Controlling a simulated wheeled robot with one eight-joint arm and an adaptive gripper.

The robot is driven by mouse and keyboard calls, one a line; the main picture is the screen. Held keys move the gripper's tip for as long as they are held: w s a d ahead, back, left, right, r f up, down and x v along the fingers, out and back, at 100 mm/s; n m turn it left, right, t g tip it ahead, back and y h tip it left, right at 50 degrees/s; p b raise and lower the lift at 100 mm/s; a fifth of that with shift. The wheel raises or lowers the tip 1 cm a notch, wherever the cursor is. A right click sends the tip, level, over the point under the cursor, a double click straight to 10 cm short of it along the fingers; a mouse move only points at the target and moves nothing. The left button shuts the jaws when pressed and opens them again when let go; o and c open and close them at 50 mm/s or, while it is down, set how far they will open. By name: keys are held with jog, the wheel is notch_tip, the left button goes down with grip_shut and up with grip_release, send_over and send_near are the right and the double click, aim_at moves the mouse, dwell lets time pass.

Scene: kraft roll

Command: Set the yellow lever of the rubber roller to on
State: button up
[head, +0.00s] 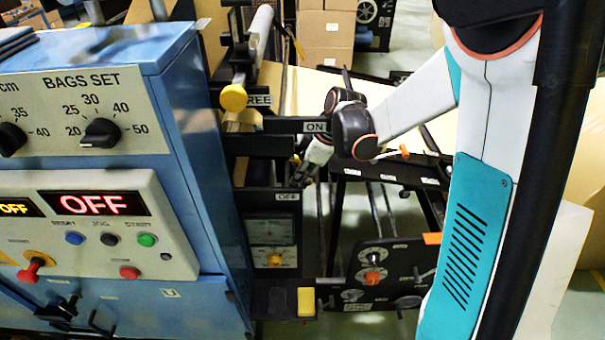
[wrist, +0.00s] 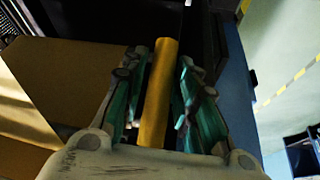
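The yellow lever (wrist: 158,95) is a long, straight yellow bar in the wrist view. It runs lengthwise between the fingers of my gripper (wrist: 163,100). The green-padded fingers stand close on either side of it, with narrow dark gaps showing, so they look open around it. In the head view an ON plate (head: 315,126) sits above an OFF plate (head: 287,196) on the dark frame. My wrist is close to the right of the ON plate.
A blue control cabinet (head: 180,110) with knobs and a lit OFF display (head: 97,205) fills the left. A round yellow knob (head: 233,97) sits next to a partly covered label. A dark gauge panel (head: 375,268) is lower right. Brown kraft material (wrist: 60,80) lies left in the wrist view.

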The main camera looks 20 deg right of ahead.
grip_shut()
jog(key=s+d+r+g+h+p, duration=0.1)
jog(key=d+r+g+h+p, duration=0.1)
jog(key=d+r+h, duration=0.3)
jog(key=shift+s+d+r+h+p, duration=0.4)
jog(key=shift+h+p, duration=0.25)
jog(key=shift+h, duration=0.35)
grip_release()
